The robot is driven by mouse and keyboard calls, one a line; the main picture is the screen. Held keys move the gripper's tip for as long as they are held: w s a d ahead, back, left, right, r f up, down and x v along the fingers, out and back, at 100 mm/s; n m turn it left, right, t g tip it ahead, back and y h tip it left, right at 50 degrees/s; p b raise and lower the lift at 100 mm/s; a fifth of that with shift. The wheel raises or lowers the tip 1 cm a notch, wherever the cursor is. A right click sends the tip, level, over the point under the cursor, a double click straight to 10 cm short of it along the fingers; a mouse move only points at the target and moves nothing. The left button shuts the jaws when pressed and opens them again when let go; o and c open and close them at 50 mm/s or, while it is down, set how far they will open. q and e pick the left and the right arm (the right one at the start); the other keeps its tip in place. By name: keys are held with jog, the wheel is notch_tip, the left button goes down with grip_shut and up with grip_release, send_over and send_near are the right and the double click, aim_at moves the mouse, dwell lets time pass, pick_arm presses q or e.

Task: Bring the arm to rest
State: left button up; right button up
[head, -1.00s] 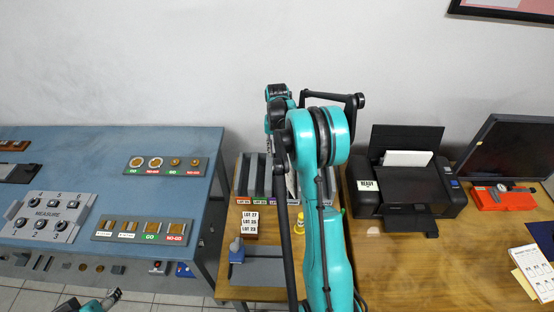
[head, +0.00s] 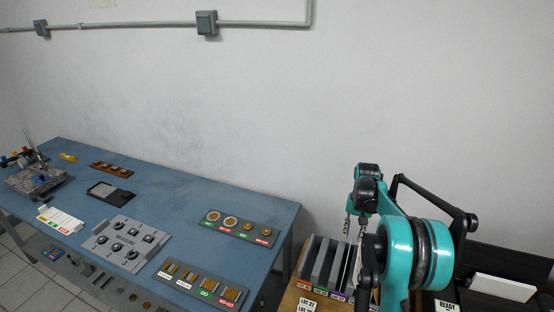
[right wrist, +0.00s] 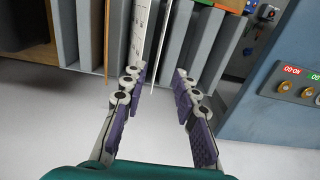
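My right arm shows at the right of the head view, in front of the rack. My right gripper (right wrist: 157,85) is open in the right wrist view, its two purple-padded fingers well apart with nothing gripped between them. A grey upright rack (head: 318,262) with colored lot labels stands beside the gripper; its grey dividers (right wrist: 88,35) fill the top of the wrist view. A white printed sheet (right wrist: 141,35) stands in the rack just beyond the fingertips. My left gripper is not in view.
A blue bench (head: 165,195) at left carries a MEASURE block (head: 122,244), GO/NO-GO boards (head: 240,228) and a dark tray (head: 110,193).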

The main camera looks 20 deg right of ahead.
jog(key=s+a+r+n+t+b, duration=0.1)
jog(key=s+a+r+n, duration=0.2)
jog(key=a, duration=0.5)
jog(key=s+a+r+t+b, duration=0.1)
jog(key=s+a+r+t, duration=0.15)
jog(key=a+r, duration=0.4)
jog(key=s+a+f+n+t+b, duration=0.1)
jog(key=s+a+f+n, duration=0.1)
jog(key=s+a, duration=0.5)
jog(key=s+a+f+n+t+b, duration=0.1)
jog(key=s+a+f+n+t, duration=0.1)
jog(key=s+a, duration=0.6)
jog(key=shift+s+a+f+n, duration=0.2)
jog(key=shift+s+f+n, duration=0.25)
jog(key=shift+f, duration=0.45)
jog(key=shift+t, duration=0.25)
